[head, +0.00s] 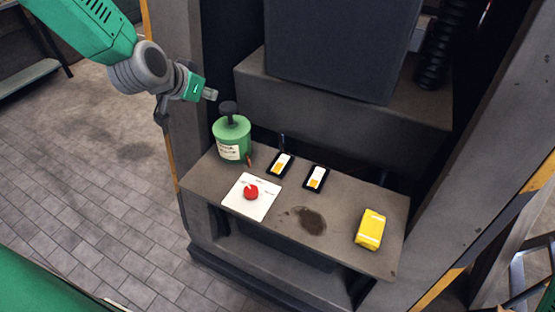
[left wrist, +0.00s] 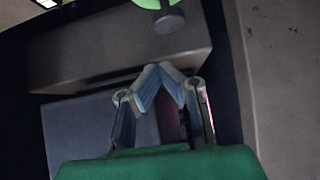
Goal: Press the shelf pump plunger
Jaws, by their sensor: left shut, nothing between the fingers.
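The pump is a green can (head: 231,140) with a white label, standing upright at the back left of the grey shelf (head: 335,205). Its black plunger knob (head: 228,107) stands up from the top. My left gripper (head: 210,94) is shut and empty, just up and left of the knob in the head view. A small gap shows between fingertips and knob. In the left wrist view the closed fingertips (left wrist: 160,68) point toward the dark knob (left wrist: 168,21) and the green can top (left wrist: 157,4) at the upper edge. My right gripper is not in view.
A white plate with a red knob (head: 251,193) lies in front of the pump. A dark machine housing (head: 340,45) rises behind.

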